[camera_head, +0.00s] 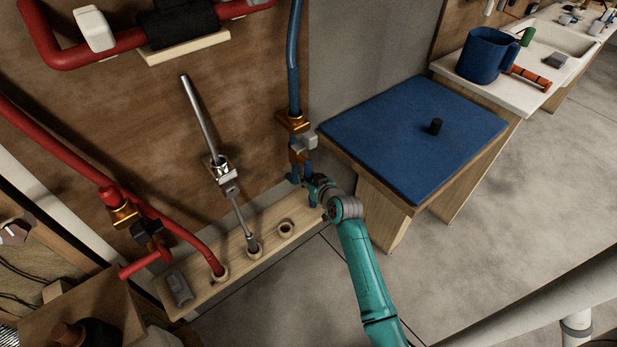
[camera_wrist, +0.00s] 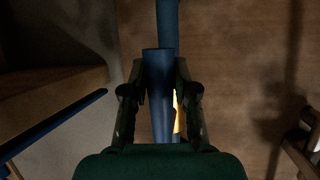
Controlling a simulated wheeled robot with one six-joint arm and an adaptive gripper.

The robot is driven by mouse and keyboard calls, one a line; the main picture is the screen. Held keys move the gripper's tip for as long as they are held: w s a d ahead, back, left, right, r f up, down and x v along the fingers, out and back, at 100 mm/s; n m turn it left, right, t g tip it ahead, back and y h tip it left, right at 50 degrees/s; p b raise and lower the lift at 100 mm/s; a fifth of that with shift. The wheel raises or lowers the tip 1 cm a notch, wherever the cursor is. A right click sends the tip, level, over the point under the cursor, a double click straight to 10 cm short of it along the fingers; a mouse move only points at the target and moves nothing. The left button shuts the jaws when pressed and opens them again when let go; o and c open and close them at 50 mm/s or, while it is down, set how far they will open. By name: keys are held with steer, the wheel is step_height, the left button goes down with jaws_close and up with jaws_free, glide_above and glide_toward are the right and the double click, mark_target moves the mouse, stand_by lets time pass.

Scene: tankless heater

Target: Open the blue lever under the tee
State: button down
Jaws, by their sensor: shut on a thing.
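The blue pipe (camera_head: 293,60) runs down the wooden wall to a brass tee (camera_head: 294,122) with a grey block (camera_head: 304,143) beside it. Blue parts, including the blue lever (camera_head: 295,172), show below the tee. My gripper (camera_head: 313,184) is at these parts, at the end of my teal arm. In the wrist view my gripper (camera_wrist: 160,88) is shut on the blue lever (camera_wrist: 157,75), which stands lengthwise between the two fingers. The blue pipe (camera_wrist: 168,22) and a bit of brass (camera_wrist: 178,115) show behind it. The lever's pivot is hidden.
A wooden rack with holes (camera_head: 206,283) lies below left. Red pipes (camera_head: 60,143) and a metal pipe (camera_head: 198,115) are further left.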

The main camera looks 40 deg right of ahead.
steer(key=shift+a, duration=0.1)
steer(key=c, duration=0.9)
jaws_free()
steer(key=shift+o, duration=0.2)
steer(key=v, duration=1.2)
steer(key=shift+f, duration=0.1)
